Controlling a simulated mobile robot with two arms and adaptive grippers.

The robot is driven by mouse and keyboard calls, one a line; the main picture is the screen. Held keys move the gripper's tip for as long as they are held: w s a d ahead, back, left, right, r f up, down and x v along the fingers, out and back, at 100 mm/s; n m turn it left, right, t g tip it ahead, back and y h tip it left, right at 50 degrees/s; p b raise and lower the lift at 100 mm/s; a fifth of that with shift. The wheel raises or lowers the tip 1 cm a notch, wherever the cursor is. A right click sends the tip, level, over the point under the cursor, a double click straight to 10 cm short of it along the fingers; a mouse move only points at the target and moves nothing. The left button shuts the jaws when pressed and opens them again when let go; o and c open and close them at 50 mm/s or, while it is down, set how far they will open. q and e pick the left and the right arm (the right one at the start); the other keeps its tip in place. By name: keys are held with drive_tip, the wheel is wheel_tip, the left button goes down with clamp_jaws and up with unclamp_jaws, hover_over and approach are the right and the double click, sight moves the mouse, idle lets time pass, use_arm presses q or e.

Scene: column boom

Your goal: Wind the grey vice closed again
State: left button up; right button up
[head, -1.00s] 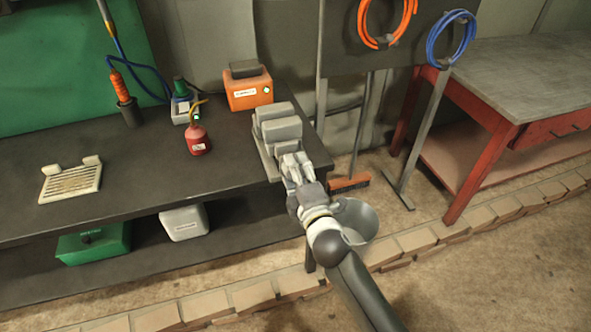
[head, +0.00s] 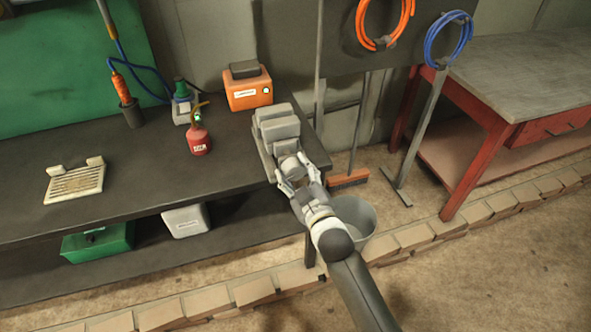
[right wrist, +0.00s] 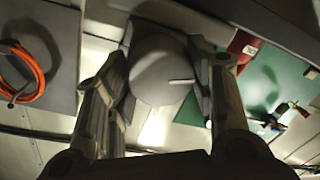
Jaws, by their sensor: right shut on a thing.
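The grey vice (head: 275,130) stands on the dark workbench (head: 120,195) near its right end, with its blocky jaws toward the back. My right gripper (head: 292,171) is at the front of the vice, with a finger on either side of its round grey knob. In the right wrist view the knob (right wrist: 159,72) fills the space between the two fingers, and a short pale mark shows on its face. The gripper is shut on this knob. The gap between the vice jaws is hard to make out. My left gripper is not in view.
On the bench are a red oil can (head: 199,138), an orange box (head: 247,92), a soldering iron in its holder (head: 130,110) and a pale slotted tray (head: 75,182).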

drive_tip(key=m+p, duration=0.1)
drive_tip(key=m, duration=0.8)
drive_tip(key=shift+d+f+m, duration=0.1)
drive_tip(key=shift+f+m, duration=0.05)
drive_tip(key=shift+m, duration=0.25)
drive_tip(key=m, duration=0.5)
drive_tip(key=shift+f+m+t+b, duration=0.1)
drive_tip(key=shift+m+t+b, duration=0.2)
drive_tip(key=shift+t, duration=0.1)
drive_tip(key=m+b, duration=0.1)
drive_tip(key=m, duration=0.5)
drive_tip(key=shift+m, duration=0.4)
drive_tip(key=o, duration=1)
drive_tip(key=shift+o, duration=0.2)
